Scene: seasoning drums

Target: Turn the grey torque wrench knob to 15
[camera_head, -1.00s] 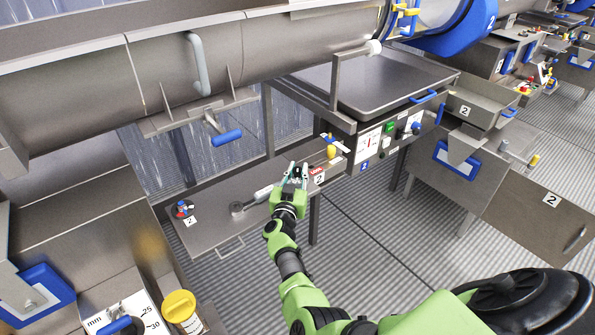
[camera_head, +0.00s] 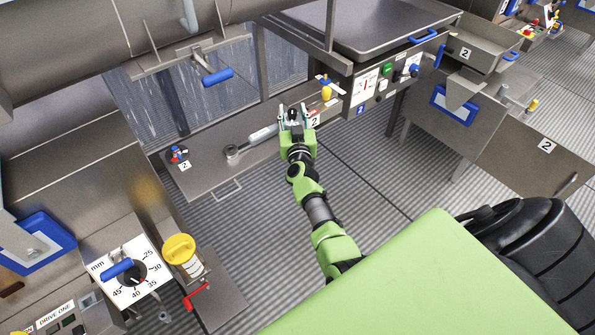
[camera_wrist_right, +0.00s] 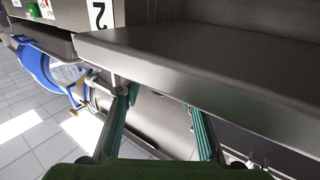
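The torque wrench lies on a steel shelf (camera_head: 215,192) in the head view. Its round head (camera_head: 233,152) is at the left and its silver handle (camera_head: 264,134) runs up to the right, towards my right gripper. The grey knob is not clearly seen, and its setting cannot be read. My right gripper (camera_head: 294,108) is at the handle's right end in this view, with its fingers apart. The wrist view shows the two fingers (camera_wrist_right: 163,108) spread, with no object held between them. Whether they straddle the handle's end cannot be told. My left gripper is out of view.
A blue-and-red fitting (camera_head: 177,154) sits at the shelf's left end. A yellow-handled part (camera_head: 326,93) stands close right of my gripper. A control panel (camera_head: 385,82) and steel tray (camera_head: 385,30) are beyond. A dial (camera_head: 132,272) and yellow-capped jar (camera_head: 181,250) are at lower left.

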